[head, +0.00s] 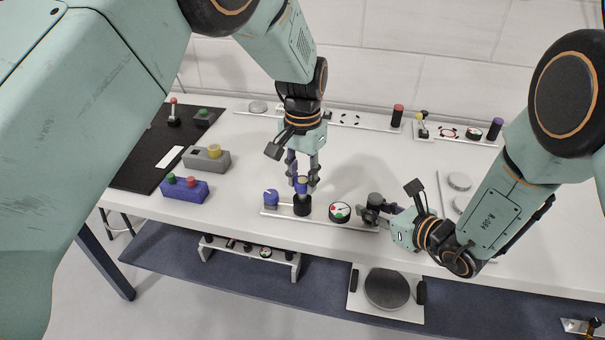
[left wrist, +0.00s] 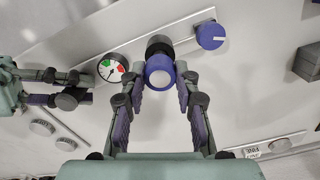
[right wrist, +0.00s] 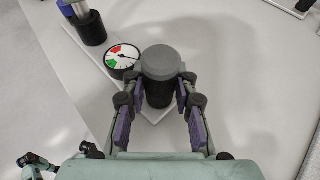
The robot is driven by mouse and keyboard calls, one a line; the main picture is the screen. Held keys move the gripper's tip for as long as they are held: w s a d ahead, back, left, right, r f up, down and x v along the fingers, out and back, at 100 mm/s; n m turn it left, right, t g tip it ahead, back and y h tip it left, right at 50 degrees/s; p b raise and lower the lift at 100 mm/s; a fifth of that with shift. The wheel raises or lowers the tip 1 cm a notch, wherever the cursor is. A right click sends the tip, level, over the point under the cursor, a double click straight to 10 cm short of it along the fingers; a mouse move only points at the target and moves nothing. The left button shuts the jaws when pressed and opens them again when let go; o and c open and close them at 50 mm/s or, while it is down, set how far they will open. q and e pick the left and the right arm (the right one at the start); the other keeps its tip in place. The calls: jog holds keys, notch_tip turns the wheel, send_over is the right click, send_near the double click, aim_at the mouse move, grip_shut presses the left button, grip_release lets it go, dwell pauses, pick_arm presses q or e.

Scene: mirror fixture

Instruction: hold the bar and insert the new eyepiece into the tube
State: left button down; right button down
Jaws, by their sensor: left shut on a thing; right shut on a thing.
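The eyepiece (head: 302,188), blue with a pale top, is upright between the fingers of my left gripper (head: 302,180). It is lined up over the black tube (head: 302,206), its lower end at the tube's mouth; I cannot tell how far inside it is. In the left wrist view the eyepiece (left wrist: 159,72) covers part of the tube (left wrist: 159,44). The tube stands on a pale bar (head: 345,222). My right gripper (head: 370,209) is shut on a dark post with a grey cap (right wrist: 160,64) at the bar's right end.
A round gauge (head: 340,211) stands on the bar between tube and post. A blue knob (head: 271,197) is at its left end. Button boxes (head: 184,189) lie left, near a black mat (head: 150,150). Other fixture bars (head: 365,122) line the back. White tabletop between is clear.

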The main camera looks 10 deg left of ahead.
aim_at(303, 180)
pick_arm(q)
jog(key=shift+f, duration=1.25)
jog(key=c, duration=0.9)
grip_release()
jog(key=shift+f, duration=0.1)
notch_tip(303, 180, up, 12)
jog(key=shift+r, duration=0.1)
